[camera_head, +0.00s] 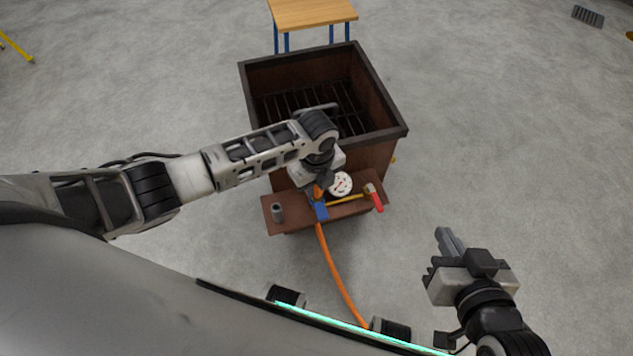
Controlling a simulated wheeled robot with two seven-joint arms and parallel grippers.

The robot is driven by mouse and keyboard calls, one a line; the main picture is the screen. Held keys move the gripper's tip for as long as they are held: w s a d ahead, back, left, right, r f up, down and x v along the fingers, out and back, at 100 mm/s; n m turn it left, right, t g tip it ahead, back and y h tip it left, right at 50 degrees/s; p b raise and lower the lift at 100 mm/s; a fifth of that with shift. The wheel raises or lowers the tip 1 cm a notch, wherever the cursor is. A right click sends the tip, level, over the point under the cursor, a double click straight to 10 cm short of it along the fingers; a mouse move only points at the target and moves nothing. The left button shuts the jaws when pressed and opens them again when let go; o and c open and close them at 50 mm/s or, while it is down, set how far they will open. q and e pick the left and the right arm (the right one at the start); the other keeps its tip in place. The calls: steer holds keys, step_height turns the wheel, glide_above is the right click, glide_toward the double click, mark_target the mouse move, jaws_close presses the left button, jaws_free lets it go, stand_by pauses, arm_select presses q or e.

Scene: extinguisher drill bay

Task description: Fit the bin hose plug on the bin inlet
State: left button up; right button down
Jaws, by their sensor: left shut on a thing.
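My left gripper (321,184) is over the brown shelf on the front of the bin (385,95). It is shut on the bin hose plug (318,193), an orange piece at the hose's upper end and mostly hidden by the fingers. A blue block (320,210) sits just below it; I cannot tell whether it belongs to the plug or the shelf. The orange hose (335,268) runs down towards my base. I cannot make out the bin inlet for certain. My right gripper (447,240) is off to the right over bare floor, apart from everything; its finger gap is unclear.
The shelf (350,208) carries a grey cylinder (277,212) at left, a round white gauge (340,184), and a yellow bar with a red handle (376,201) at right. A wooden table (312,12) stands behind the bin.

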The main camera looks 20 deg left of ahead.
arm_select(q)
steer(key=shift+f+b, duration=0.6)
steer(key=shift+f, duration=0.25)
stand_by(0.5)
steer(key=o, duration=1.1)
step_height(320, 180, up, 10)
steer(key=p, duration=0.3)
steer(key=shift+f, duration=0.25)
step_height(320, 180, up, 6)
steer(key=shift+r+p, duration=0.25)
steer(key=shift+p, duration=0.75)
